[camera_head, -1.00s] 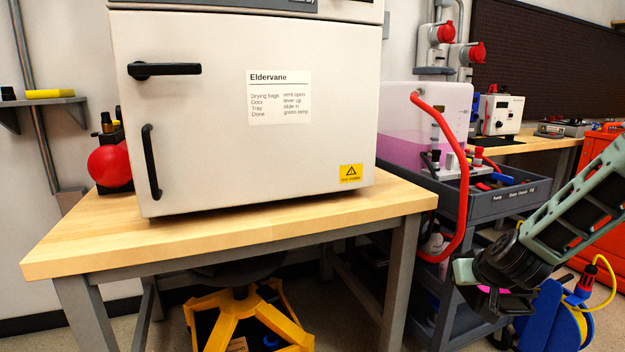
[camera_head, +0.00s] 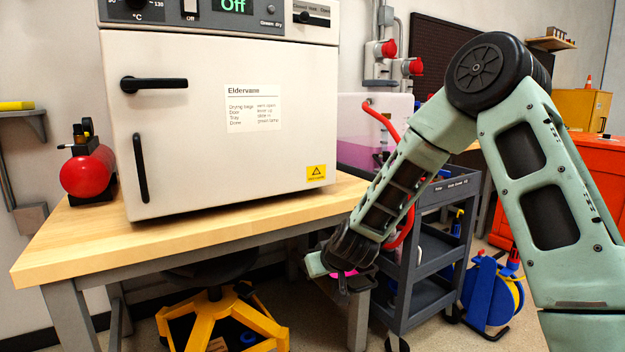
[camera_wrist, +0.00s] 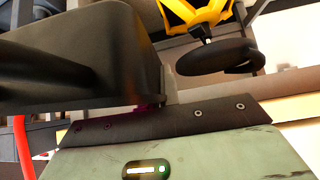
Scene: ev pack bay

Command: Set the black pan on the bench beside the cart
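I cannot make out the black pan in either view. The wooden-topped bench (camera_head: 250,221) stands at the left and centre with a white oven on it; its front right part is bare. The grey cart (camera_head: 418,300) stands right of the bench, partly hidden behind my arm. My gripper (camera_head: 352,285) hangs low in front of the bench's right end, between bench and cart. Its dark fingers are small there, with a bit of pink by them. In the wrist view a large dark shape fills the upper left; I cannot tell whether it is a finger or a held thing.
The oven (camera_head: 215,130) has its door shut. A red round vessel (camera_head: 88,172) stands left of it. A stool with a yellow base (camera_head: 215,318) is under the bench. A red hose (camera_head: 408,225) hangs by the cart. A blue cable reel (camera_head: 490,290) is on the floor at right.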

